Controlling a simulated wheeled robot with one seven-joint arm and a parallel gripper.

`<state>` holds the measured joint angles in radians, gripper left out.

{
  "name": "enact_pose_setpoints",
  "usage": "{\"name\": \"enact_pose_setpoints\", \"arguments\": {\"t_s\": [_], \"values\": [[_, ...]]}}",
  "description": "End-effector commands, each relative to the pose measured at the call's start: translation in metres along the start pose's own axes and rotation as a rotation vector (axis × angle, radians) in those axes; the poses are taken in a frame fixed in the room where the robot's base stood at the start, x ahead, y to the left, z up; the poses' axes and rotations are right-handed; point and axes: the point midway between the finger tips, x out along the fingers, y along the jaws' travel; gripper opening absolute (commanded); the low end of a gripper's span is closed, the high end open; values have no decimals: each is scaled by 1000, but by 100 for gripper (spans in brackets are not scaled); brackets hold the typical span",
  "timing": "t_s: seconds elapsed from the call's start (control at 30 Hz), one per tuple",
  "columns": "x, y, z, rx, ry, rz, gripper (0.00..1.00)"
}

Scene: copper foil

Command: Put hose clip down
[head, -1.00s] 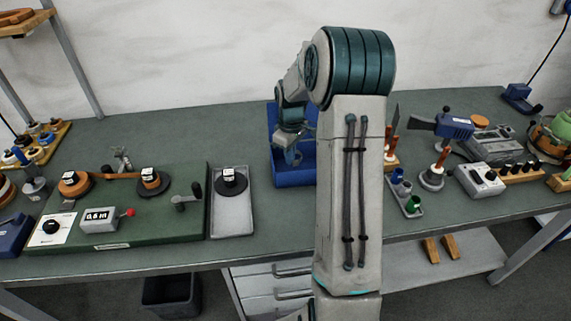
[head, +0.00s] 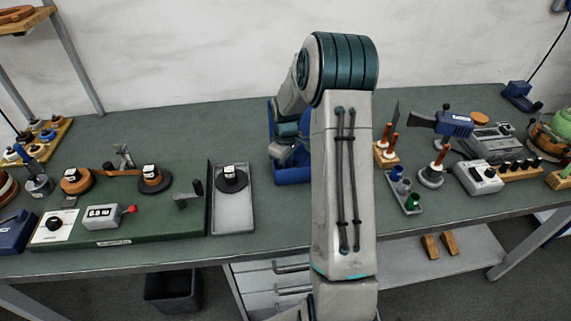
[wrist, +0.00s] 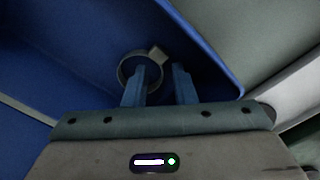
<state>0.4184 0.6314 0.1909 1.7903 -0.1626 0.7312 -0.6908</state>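The hose clip is a grey metal ring with a small screw housing (wrist: 158,53). In the wrist view it is inside a blue bin (wrist: 60,60), just beyond my fingertips. My gripper (wrist: 160,72) has its two blue fingers apart with a clear gap between them. The left finger overlaps the ring in the picture; I cannot tell whether it touches it. In the head view the blue bin (head: 293,174) stands mid-table, partly behind my arm. The clip and my fingertips cannot be made out there.
A grey tray (head: 233,215) with a black spool stands left of the bin, beside a green winding board (head: 150,222). Right of my arm are a small tray of cups (head: 412,204) and a wooden block with orange-handled tools (head: 386,157). Bare table lies behind the bin.

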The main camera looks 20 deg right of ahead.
Motion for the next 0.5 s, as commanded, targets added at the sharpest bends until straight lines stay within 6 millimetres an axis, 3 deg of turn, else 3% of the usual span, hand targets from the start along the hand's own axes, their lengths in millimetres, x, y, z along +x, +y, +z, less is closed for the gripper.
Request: {"name": "enact_pose_setpoints", "arguments": {"t_s": [0.33,0.5], "values": [[-5,0,0,0,0,0,24],[-28,1,-1,0,3,4,24]]}}
